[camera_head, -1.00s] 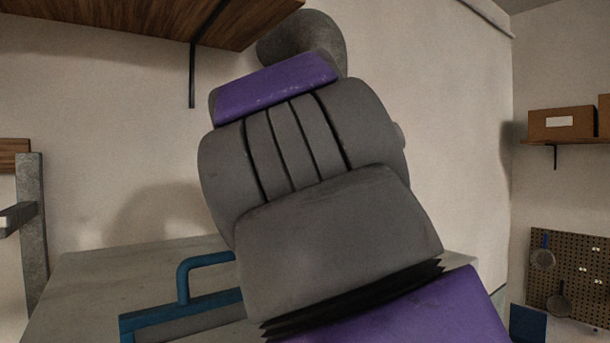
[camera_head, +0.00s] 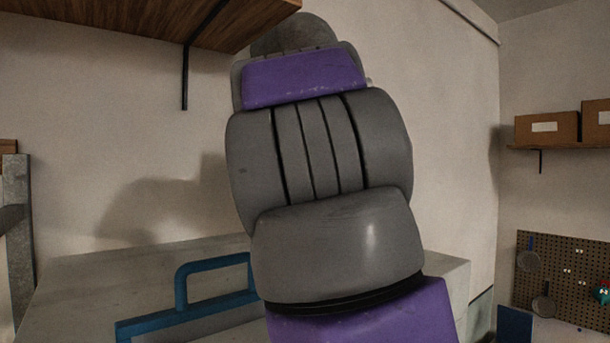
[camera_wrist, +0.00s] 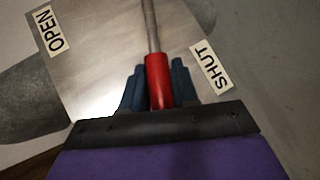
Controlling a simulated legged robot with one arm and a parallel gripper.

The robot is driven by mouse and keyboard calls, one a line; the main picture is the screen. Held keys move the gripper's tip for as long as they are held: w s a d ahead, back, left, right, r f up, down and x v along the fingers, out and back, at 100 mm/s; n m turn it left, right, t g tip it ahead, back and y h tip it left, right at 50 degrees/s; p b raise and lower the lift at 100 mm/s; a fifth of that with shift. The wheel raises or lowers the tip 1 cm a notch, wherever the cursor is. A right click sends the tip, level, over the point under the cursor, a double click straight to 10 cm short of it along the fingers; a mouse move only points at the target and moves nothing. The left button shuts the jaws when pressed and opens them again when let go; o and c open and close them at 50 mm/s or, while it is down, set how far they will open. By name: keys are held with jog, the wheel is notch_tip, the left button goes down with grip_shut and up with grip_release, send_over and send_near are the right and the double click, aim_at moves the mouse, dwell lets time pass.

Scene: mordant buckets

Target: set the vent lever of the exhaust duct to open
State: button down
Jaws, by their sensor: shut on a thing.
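In the wrist view my gripper (camera_wrist: 158,88) is shut on the red grip (camera_wrist: 158,78) of the vent lever, with a dark finger on each side. The lever's thin metal rod (camera_wrist: 150,25) runs up from the grip over a shiny metal plate (camera_wrist: 105,60). An OPEN label (camera_wrist: 50,30) is at upper left and a SHUT label (camera_wrist: 212,70) at right. The grip lies between them, nearer SHUT. In the head view my arm hides the lever and gripper. A dark grey rounded piece (camera_head: 290,33), apparently the exhaust duct, shows behind the arm's top.
A wooden shelf (camera_head: 130,20) with a black bracket hangs at upper left. A grey surface (camera_head: 75,285) with a blue-handled item (camera_head: 180,290) lies below. At right are a shelf with boxes (camera_head: 545,127) and a pegboard (camera_head: 560,265).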

jog(key=c, duration=1)
grip_release()
jog(key=shift+w, duration=0.15)
jog(key=shift+o, duration=0.3)
jog(key=shift+s, duration=0.2)
